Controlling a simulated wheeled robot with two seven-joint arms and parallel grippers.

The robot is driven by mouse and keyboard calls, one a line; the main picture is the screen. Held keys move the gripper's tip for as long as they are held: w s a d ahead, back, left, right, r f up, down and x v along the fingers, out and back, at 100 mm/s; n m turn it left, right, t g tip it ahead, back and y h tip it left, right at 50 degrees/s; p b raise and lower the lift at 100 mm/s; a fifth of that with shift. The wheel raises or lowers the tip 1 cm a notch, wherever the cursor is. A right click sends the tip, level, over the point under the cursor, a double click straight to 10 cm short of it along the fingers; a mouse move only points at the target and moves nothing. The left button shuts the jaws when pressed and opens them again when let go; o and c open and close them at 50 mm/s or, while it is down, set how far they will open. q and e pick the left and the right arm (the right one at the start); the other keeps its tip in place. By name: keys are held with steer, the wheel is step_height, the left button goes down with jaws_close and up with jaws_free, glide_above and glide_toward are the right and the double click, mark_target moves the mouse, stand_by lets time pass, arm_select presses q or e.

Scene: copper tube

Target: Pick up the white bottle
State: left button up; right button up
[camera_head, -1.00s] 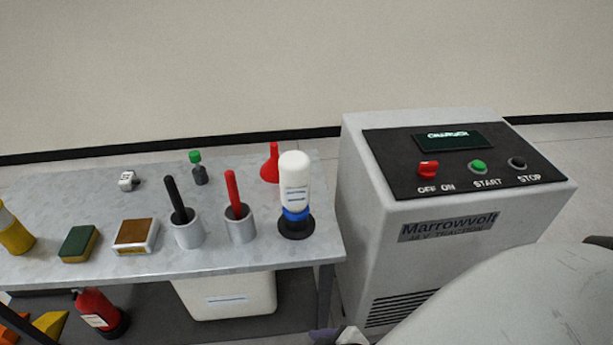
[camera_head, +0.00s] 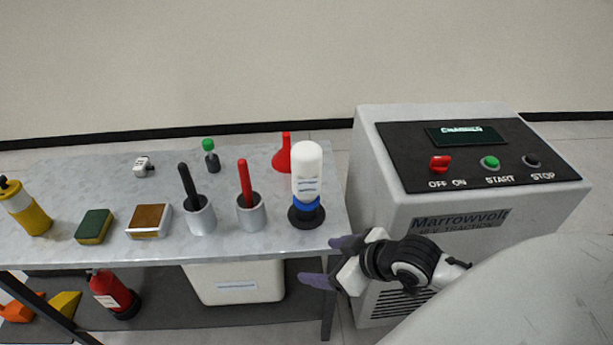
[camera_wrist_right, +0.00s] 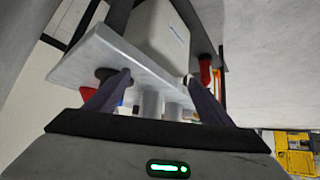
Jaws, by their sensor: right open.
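The white bottle (camera_head: 307,172) stands upright in the head view, its blue lower end in a round black stand (camera_head: 307,216) at the right end of the grey table. My right gripper (camera_head: 325,262) is open and empty, in front of the table's right end, lower than the bottle and a little right of it. It is apart from the bottle. In the right wrist view its two fingers (camera_wrist_right: 160,92) are spread, with the table edge beyond them. The bottle cannot be made out clearly there. My left gripper is not in view.
Left of the bottle stand a grey cup with a red handle (camera_head: 251,213) and one with a black handle (camera_head: 200,214). A red funnel (camera_head: 282,157) stands behind. The charger cabinet (camera_head: 385,180) is close on the right. A white bin (camera_head: 235,283) sits below the tabletop.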

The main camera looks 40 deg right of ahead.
mark_target(319, 178)
steer(key=w+d+r+t, duration=0.1)
steer(key=w+d+r, duration=0.2)
steer(key=w+d+r+t, duration=0.2)
steer(key=w+d+r, duration=0.1)
steer(key=w+d+r+t+y, duration=0.1)
steer(key=w+d+r, duration=0.1)
steer(key=w+r, duration=0.2)
steer(key=shift+w+d, duration=0.1)
steer(key=shift+d, duration=0.3)
steer(key=shift+t, duration=0.3)
steer(key=x, duration=0.4)
steer(key=shift+w+r+b, duration=0.2)
steer(key=shift+w+b, duration=0.05)
steer(key=shift+b, duration=0.05)
steer(key=shift+x, duration=3)
steer(key=shift+a, duration=0.15)
steer(key=c, duration=1.4)
steer(key=shift+r, duration=0.1)
steer(key=shift+c, duration=1.1)
